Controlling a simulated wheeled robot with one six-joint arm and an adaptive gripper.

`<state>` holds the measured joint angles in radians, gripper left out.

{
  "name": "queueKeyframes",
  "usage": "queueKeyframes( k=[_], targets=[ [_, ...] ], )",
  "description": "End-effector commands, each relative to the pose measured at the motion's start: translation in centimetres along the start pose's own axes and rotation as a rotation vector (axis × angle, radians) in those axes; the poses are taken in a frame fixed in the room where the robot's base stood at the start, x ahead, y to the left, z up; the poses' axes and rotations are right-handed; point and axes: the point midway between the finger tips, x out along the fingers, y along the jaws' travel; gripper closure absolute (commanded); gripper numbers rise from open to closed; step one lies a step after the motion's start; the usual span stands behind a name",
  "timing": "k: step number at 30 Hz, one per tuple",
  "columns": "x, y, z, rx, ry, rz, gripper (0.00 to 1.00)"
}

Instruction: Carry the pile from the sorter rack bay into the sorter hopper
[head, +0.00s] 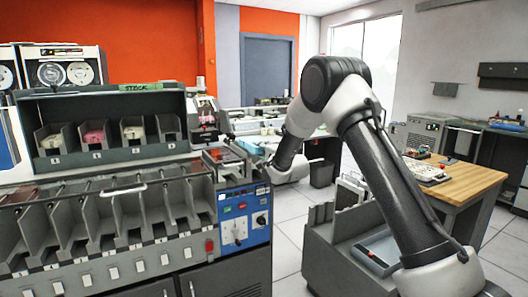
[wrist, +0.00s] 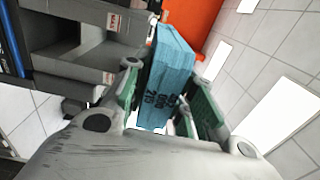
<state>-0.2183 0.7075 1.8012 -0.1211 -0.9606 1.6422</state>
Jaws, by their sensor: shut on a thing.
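My gripper (wrist: 168,92) is shut on a blue pile of cards (wrist: 172,62) with dark lettering on its edge. The pile stands tilted between the green-padded fingers, clear of any surface as far as the wrist view shows. In the head view my arm reaches down beside the right end of the sorter (head: 240,218); the pile is not discernible there. The sorter rack (head: 110,95) with its "STOCK" label stands at left and holds several small piles, among them a pink one (head: 93,136). A tray-like top part (head: 222,158), possibly the hopper, is at the sorter's right end.
A row of open sorter pockets (head: 110,215) runs along the front left. A grey trolley-like body at lower right is mine. A wooden table (head: 465,180) stands at right. Tiled floor (head: 290,215) is open between sorter and arm base.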

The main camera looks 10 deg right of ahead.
Motion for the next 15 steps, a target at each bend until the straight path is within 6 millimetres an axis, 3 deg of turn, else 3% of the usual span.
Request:
queueKeyframes(
  k=[15],
  targets=[
    [0.90, -0.09, 0.01, 0.000, 0.000, -0.003, 1.00]
  ],
)
